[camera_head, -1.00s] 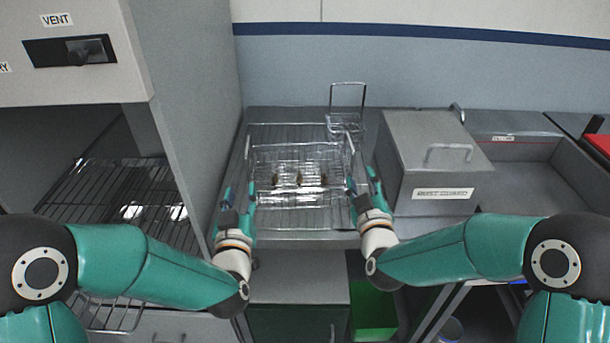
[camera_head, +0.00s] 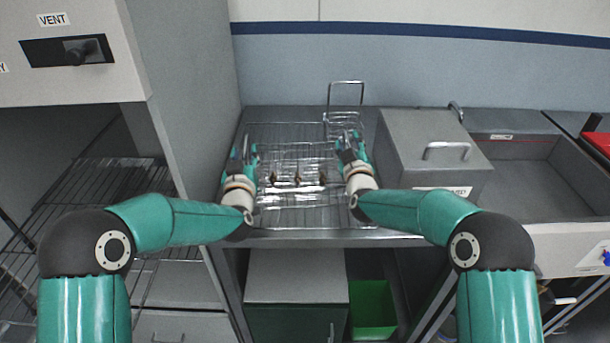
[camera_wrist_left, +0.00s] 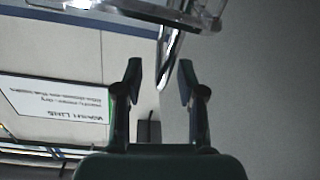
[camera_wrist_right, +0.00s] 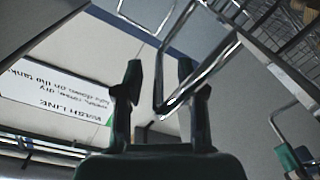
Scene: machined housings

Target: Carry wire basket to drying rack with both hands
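The wire basket (camera_head: 298,190) sits on a wire grid on the grey bench, with several small brown parts in it. My left gripper (camera_head: 242,156) is at its left side and my right gripper (camera_head: 351,143) at its right side. In the left wrist view the fingers (camera_wrist_left: 160,75) are apart, with a metal bar between or just beyond them. In the right wrist view the fingers (camera_wrist_right: 159,75) are also apart, with a bent metal bar near them. I cannot tell whether the fingers touch the bars. A wire rack (camera_head: 105,195) lies inside the cabinet at left.
A grey lidded box (camera_head: 430,150) stands close to the right gripper. A small wire holder with an upright loop (camera_head: 347,95) is behind the basket. A grey partition (camera_head: 190,90) separates the bench from the left cabinet. An open basin (camera_head: 540,165) is at right.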

